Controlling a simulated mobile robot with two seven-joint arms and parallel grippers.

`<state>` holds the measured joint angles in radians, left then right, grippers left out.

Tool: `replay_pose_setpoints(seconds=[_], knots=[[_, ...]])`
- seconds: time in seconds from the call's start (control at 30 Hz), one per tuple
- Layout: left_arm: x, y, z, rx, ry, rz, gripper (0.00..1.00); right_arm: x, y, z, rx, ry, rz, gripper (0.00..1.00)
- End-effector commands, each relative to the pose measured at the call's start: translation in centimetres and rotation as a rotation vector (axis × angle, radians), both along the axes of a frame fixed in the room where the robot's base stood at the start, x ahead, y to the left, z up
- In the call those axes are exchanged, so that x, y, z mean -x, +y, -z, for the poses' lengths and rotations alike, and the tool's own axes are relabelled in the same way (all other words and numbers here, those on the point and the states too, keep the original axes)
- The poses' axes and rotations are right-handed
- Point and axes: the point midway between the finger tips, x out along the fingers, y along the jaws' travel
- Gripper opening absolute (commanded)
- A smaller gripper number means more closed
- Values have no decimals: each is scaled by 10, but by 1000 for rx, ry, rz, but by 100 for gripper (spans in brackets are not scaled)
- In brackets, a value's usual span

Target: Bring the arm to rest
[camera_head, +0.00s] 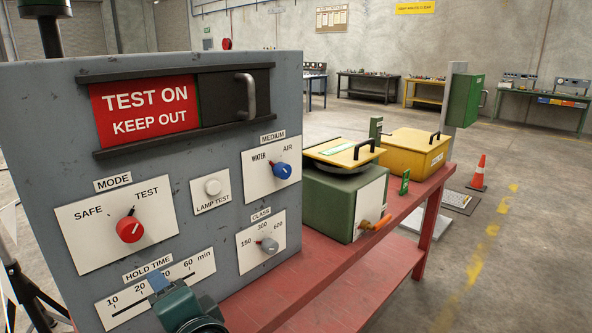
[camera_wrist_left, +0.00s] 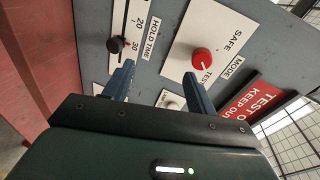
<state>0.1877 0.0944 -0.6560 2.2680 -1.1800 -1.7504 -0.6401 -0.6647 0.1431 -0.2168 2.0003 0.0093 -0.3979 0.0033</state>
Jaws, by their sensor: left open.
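My left gripper (camera_head: 160,281) is low in the head view, in front of the HOLD TIME scale of the grey control panel (camera_head: 215,90). In the left wrist view its two blue fingers (camera_wrist_left: 158,70) stand apart with nothing between them. They point at the panel between the black HOLD TIME slider knob (camera_wrist_left: 115,45), near 30, and the red MODE knob (camera_wrist_left: 202,61). Whether a fingertip touches the panel I cannot tell. The MODE knob (camera_head: 130,229) points to TEST. In the head view the slider knob is hidden behind the gripper. My right gripper is not in view.
A blue MEDIUM knob (camera_head: 282,170) points towards WATER. A grey CLASS knob (camera_head: 268,245) and black shutter handle (camera_head: 247,96) are also on the panel. A green box (camera_head: 343,200) and yellow box (camera_head: 411,152) stand on the red bench (camera_head: 300,290). Floor at right is open, with a cone (camera_head: 478,174).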

Motion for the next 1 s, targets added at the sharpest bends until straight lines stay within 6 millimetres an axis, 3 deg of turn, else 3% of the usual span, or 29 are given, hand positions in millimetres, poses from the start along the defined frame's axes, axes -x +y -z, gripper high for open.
replay_pose_setpoints(seconds=[0.03, 0.1, 0.23, 0.4, 0.6, 0.7, 1.0], knots=[[6, 5, 34, 97, 67, 17, 57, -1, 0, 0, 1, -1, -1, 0], [20, 10, 81, 274, 149, 35, 57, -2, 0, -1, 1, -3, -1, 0], [60, 11, 152, 599, 272, 10, 57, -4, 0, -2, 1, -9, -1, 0], [115, 6, 203, 927, 368, -83, 57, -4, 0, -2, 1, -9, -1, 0], [176, -2, 229, 1232, 437, -235, 57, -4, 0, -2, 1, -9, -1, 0], [157, -11, 245, 1251, 379, -164, 57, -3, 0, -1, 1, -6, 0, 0], [123, -39, 291, 1324, 186, 62, 57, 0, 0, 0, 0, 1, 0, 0]])
